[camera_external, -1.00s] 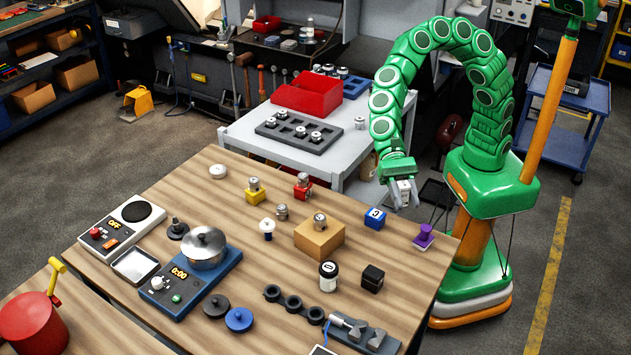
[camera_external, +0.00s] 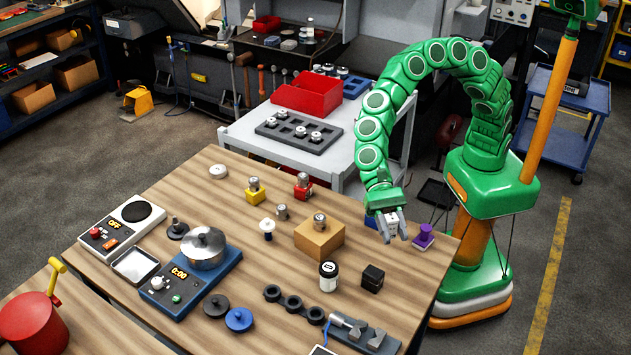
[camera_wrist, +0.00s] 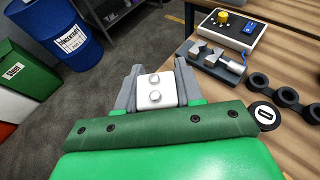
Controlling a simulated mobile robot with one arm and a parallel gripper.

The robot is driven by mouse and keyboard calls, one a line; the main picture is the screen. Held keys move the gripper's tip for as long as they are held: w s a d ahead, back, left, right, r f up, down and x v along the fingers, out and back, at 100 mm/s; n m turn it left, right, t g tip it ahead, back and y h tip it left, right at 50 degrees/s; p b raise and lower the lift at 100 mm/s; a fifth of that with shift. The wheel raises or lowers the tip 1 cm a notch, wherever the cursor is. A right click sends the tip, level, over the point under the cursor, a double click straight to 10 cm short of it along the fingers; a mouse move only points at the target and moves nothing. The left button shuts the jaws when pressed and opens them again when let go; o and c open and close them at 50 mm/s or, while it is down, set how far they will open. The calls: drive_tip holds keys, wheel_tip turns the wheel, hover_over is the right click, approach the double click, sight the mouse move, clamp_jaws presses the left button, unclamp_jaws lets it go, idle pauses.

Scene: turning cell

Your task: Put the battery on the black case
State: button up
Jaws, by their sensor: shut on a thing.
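My gripper (camera_external: 392,232) hangs over the right edge of the wooden table, pointing down. In the wrist view my gripper (camera_wrist: 154,86) is shut on a white block with two round silver terminals, which looks like the battery (camera_wrist: 155,90). In the external view the battery is hard to make out between the fingers. A small black box, which looks like the black case (camera_external: 372,278), stands on the table below and slightly left of my gripper in the picture, apart from it. I cannot make out the black case in the wrist view.
A purple piece (camera_external: 424,236) stands close right of my gripper, and a blue cube (camera_external: 370,222) is partly hidden behind it. A white numbered jar (camera_external: 328,275) stands left of the black case. A vise (camera_external: 358,332) and a row of black rings (camera_external: 293,304) lie in front.

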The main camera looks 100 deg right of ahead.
hover_over(377, 278)
drive_tip(key=shift+d+f, duration=0.1)
drive_tip(key=shift+f, duration=4.4)
drive_tip(key=shift+f, duration=0.15)
drive_tip(key=o, duration=1.1)
drive_tip(key=shift+w+d+r, duration=0.1)
drive_tip(key=shift+d+r, duration=0.05)
drive_tip(key=shift+r, duration=0.1)
drive_tip(key=v, duration=1.1)
drive_tip(key=shift+d, duration=0.35)
drive_tip(key=shift+r, duration=0.1)
